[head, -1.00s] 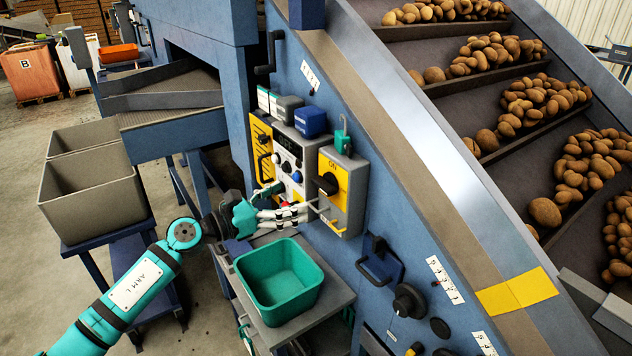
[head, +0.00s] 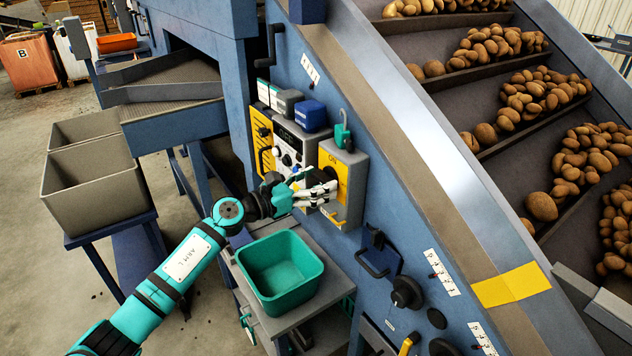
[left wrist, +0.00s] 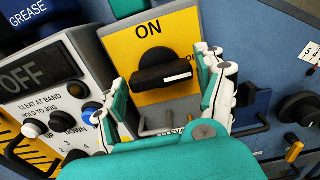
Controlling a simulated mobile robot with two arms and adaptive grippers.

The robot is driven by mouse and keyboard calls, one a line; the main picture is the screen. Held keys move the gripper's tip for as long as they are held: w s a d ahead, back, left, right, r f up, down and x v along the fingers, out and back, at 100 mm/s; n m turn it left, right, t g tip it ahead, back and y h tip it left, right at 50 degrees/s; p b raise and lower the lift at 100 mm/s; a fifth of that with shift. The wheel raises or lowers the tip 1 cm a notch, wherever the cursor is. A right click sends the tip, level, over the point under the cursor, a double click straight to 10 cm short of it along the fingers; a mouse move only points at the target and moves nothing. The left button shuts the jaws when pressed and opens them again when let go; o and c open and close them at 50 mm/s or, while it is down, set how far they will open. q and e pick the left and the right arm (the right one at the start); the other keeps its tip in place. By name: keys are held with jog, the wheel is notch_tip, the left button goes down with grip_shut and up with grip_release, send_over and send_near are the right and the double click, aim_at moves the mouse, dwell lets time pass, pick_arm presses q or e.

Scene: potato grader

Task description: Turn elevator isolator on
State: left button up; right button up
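The elevator isolator is a grey box with a yellow plate (left wrist: 183,40) marked ON and a black rotary knob (left wrist: 163,72). The knob's handle lies roughly level, with its white mark to the right. In the left wrist view my left gripper (left wrist: 165,75) is open, one finger left and one right of the knob, with a gap on both sides. It is not closed on anything. My right gripper is not in view.
A control panel (left wrist: 62,95) with an OFF display and buttons stands left of the isolator. A teal lock (head: 343,130) hangs above it. A handle bar (left wrist: 165,130) is below the knob. A green bin (head: 280,272) on a cart stands beneath.

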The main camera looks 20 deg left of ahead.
pick_arm(q)
jog(key=c, duration=0.7)
jog(key=shift+n, duration=0.3)
jog(key=n+p, duration=0.2)
jog(key=n, duration=0.1)
jog(key=shift+r+n, duration=0.15)
jog(key=shift+n, duration=0.15)
jog(key=n+p, duration=0.3)
jog(key=n, duration=0.2)
jog(key=shift+a, duration=0.1)
jog(key=n+p, duration=0.2)
jog(key=n, duration=0.2)
jog(key=shift+w+n+p, duration=0.1)
jog(key=shift+n+p, duration=0.2)
jog(key=shift+n, duration=0.1)
jog(key=shift+f+n+p, duration=0.2)
jog(key=shift+n+p, duration=0.7)
jog(key=shift+n, duration=1)
